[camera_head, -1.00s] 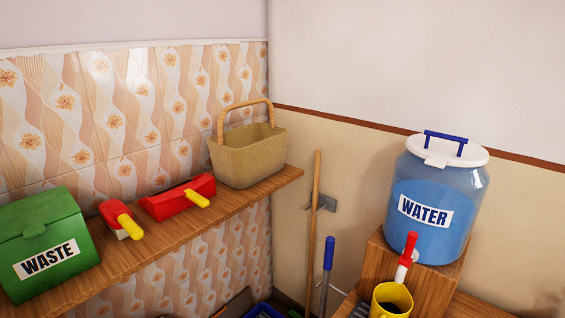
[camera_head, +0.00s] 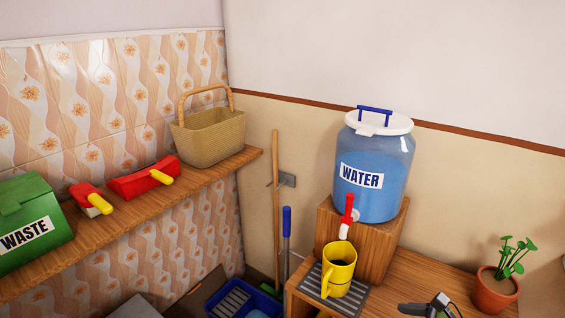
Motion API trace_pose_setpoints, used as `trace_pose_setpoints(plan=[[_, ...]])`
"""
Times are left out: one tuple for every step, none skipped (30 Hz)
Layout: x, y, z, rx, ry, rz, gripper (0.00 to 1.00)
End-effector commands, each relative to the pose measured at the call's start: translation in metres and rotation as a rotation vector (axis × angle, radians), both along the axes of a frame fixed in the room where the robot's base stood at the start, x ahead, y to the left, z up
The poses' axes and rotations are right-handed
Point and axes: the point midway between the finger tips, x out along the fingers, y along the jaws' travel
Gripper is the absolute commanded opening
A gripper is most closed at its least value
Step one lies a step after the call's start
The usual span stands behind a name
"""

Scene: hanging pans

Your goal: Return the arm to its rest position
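What looks like the tip of my gripper (camera_head: 430,306) shows at the bottom edge, right of centre, as a dark and grey shape. Most of it is cut off by the frame, and I cannot tell whether it is open or shut, or whether it holds anything. It appears in front of the wooden counter (camera_head: 405,277), to the right of the yellow mug (camera_head: 339,270). The rest of my arm is out of view.
The blue water container (camera_head: 372,175) stands on a wooden block (camera_head: 372,243). A potted plant (camera_head: 494,290) is at the right. The left shelf (camera_head: 150,207) holds a green waste box (camera_head: 30,222), two red things with yellow handles and a basket (camera_head: 210,138). Brooms lean in the corner.

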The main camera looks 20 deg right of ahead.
Motion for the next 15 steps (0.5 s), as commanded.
trace_pose_setpoints(plan=[[0.004,0.01,0.005,-0.05,0.024,0.068,1.0],[0.006,0.016,0.008,-0.083,0.036,0.112,1.0],[0.008,0.023,0.011,-0.129,0.054,0.172,1.0],[0.01,0.029,0.013,-0.166,0.068,0.22,1.0],[0.011,0.036,0.017,-0.206,0.079,0.272,1.0],[0.013,0.044,0.022,-0.261,0.096,0.344,1.0],[0.014,0.051,0.026,-0.307,0.107,0.404,1.0],[0.015,0.059,0.032,-0.359,0.117,0.47,1.0],[0.016,0.07,0.04,-0.436,0.13,0.564,1.0],[0.016,0.079,0.048,-0.497,0.137,0.642,1.0],[0.017,0.088,0.056,-0.564,0.14,0.724,1.0],[0.016,0.101,0.07,-0.659,0.142,0.838,1.0],[0.015,0.111,0.08,-0.729,0.138,0.922,1.0],[0.014,0.121,0.091,-0.799,0.131,1.004,1.0],[0.011,0.133,0.106,-0.893,0.116,1.108,1.0]])
